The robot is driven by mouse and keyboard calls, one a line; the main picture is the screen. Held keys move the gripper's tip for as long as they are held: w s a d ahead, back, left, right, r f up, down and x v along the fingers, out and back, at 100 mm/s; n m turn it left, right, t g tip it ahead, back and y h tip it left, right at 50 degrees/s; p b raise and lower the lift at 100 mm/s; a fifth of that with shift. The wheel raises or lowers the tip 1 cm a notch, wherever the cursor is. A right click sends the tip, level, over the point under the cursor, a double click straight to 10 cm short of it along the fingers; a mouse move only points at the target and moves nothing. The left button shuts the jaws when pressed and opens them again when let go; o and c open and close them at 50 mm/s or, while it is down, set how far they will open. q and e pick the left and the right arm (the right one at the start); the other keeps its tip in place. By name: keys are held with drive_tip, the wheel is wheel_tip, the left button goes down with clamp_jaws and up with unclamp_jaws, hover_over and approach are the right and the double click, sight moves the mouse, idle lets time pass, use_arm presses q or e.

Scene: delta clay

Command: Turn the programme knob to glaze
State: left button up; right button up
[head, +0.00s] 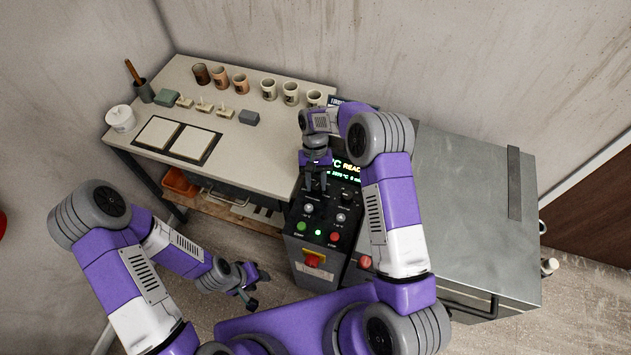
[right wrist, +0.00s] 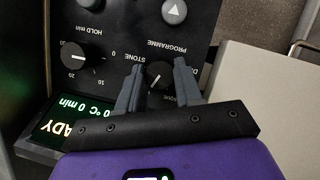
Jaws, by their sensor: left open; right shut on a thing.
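The kiln control box (head: 325,225) stands between the worktable and the kiln. Its programme knob (right wrist: 159,74) is a dark round knob with a pale pointer mark, seen upside down in the right wrist view. My right gripper (head: 316,186) reaches down onto the panel and is shut on this knob, one finger on each side; the fingers also show in the right wrist view (right wrist: 159,66). "STONE" is readable beside the knob; other labels are partly covered, and I cannot read "glaze".
The hold-time knob (right wrist: 74,56) sits beside the programme knob. A lit display (head: 347,170) reads "READY". Below are buttons and a red switch on yellow (head: 314,260). The grey kiln (head: 470,215) is at right; the worktable (head: 255,140) at left holds cups and tiles.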

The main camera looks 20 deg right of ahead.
drive_tip(key=shift+m, duration=0.6)
drive_tip(key=o, duration=1)
drive_tip(key=shift+r, duration=0.1)
drive_tip(key=v, duration=0.7)
drive_tip(key=shift+w+d+r+p, duration=0.1)
drive_tip(key=shift+d+r+p, duration=0.1)
drive_tip(key=shift+p, duration=0.2)
